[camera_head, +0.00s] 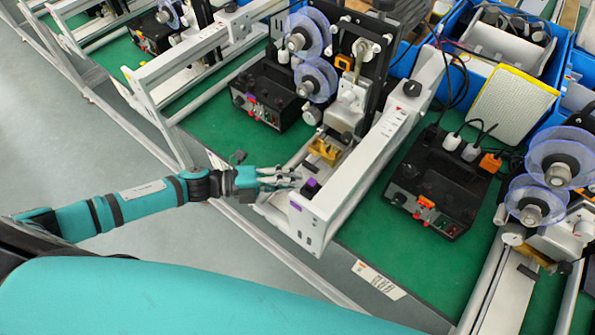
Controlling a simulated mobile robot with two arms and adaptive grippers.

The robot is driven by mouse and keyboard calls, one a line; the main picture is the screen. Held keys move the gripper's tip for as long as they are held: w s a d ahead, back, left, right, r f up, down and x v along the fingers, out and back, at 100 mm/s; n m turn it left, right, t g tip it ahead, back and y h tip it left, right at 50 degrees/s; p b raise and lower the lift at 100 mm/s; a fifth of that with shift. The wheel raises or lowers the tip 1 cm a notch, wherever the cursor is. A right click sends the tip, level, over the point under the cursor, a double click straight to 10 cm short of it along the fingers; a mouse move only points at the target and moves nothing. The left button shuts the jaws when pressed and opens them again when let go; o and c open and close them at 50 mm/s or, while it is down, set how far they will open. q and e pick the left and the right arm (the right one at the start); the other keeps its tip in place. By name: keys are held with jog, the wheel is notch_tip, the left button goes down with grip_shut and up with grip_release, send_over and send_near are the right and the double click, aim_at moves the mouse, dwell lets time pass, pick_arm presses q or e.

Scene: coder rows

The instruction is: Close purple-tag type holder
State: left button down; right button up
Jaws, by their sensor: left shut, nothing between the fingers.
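The coder in the middle has a dark back plate, clear purple-tinted reels and a long white side beam (350,165). A small purple tag (311,187) sits on a dark block at the beam's near end. A brass-coloured part (325,150), perhaps the type holder, lies between the beam and the rail to its left. I cannot tell if the holder is open or closed. My left gripper (297,178) is shut and empty, just left of the purple tag; contact cannot be made out. My right gripper is out of view.
A black control box (262,92) stands left of the coder and another (438,182) right of it, with cables. Another coder's reels (548,180) show at right. Blue bins (560,60) stand behind. The green table top (365,235) has bare room near its front edge.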

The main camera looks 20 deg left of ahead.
aim_at(306, 166)
pick_arm(q)
jog(key=shift+w+d, duration=0.2)
jog(key=shift+w, duration=0.3)
jog(key=shift+w+f, duration=0.2)
jog(key=shift+w, duration=0.05)
jog(key=shift+w+d, duration=0.1)
jog(key=shift+w, duration=0.1)
jog(key=w, duration=0.1)
jog(key=w+d+b, duration=0.1)
jog(key=w, duration=0.1)
jog(key=shift+w+d+f, duration=0.1)
jog(key=shift+w+d, duration=0.1)
jog(key=shift+w, duration=0.15)
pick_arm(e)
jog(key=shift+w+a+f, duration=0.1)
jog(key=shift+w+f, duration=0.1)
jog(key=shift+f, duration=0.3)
